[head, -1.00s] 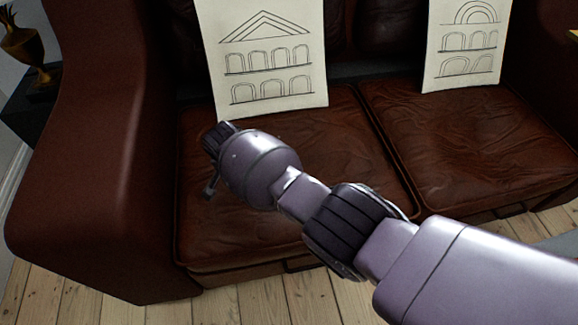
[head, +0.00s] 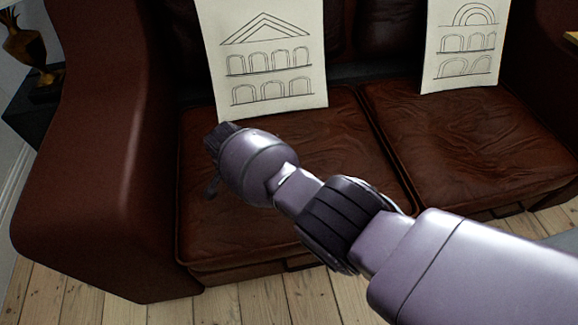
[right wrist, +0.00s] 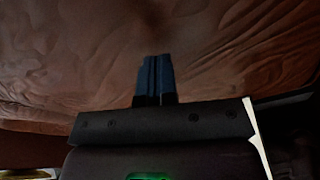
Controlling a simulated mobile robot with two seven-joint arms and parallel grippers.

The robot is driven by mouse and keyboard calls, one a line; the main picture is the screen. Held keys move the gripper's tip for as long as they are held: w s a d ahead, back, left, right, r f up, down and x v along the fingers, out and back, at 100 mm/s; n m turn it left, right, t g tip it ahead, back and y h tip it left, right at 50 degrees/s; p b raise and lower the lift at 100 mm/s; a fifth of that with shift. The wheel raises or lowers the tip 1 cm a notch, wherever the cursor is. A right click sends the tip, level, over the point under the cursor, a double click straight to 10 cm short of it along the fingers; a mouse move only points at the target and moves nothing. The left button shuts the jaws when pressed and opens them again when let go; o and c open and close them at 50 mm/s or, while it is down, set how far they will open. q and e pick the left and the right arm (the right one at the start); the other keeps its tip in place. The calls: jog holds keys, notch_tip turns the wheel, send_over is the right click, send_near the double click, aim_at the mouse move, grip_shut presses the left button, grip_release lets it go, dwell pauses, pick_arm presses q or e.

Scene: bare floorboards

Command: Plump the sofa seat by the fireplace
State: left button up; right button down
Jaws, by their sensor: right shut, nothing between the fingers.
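The brown leather sofa has a left seat cushion (head: 340,140) and a right seat cushion (head: 450,150), both creased. My right arm reaches in from the lower right over the left cushion. In the head view its gripper (head: 212,188) is small, dark and partly hidden behind the wrist. In the right wrist view the gripper fingers (right wrist: 154,78) are together and empty, in front of wrinkled brown leather (right wrist: 80,60). I cannot tell whether the fingertips touch the leather. My left gripper is not in view. No fireplace shows.
The thick left armrest (head: 85,170) stands beside the left seat. A gold ornament (head: 25,45) stands on a dark table (head: 40,105). Bare floorboards (head: 250,300) lie in front.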

pick_arm(q)
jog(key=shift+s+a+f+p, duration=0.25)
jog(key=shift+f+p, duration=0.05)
jog(key=shift+p, duration=0.05)
pick_arm(e)
jog(key=shift+a+r, duration=0.1)
jog(key=shift+r, duration=1.2)
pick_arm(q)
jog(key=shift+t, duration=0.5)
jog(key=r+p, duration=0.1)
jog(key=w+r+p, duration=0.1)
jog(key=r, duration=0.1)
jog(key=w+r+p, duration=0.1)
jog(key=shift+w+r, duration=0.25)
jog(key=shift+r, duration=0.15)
pick_arm(e)
notch_tip(320, 180, up, 5)
jog(key=shift+a+r, duration=0.15)
jog(key=shift+s, duration=0.15)
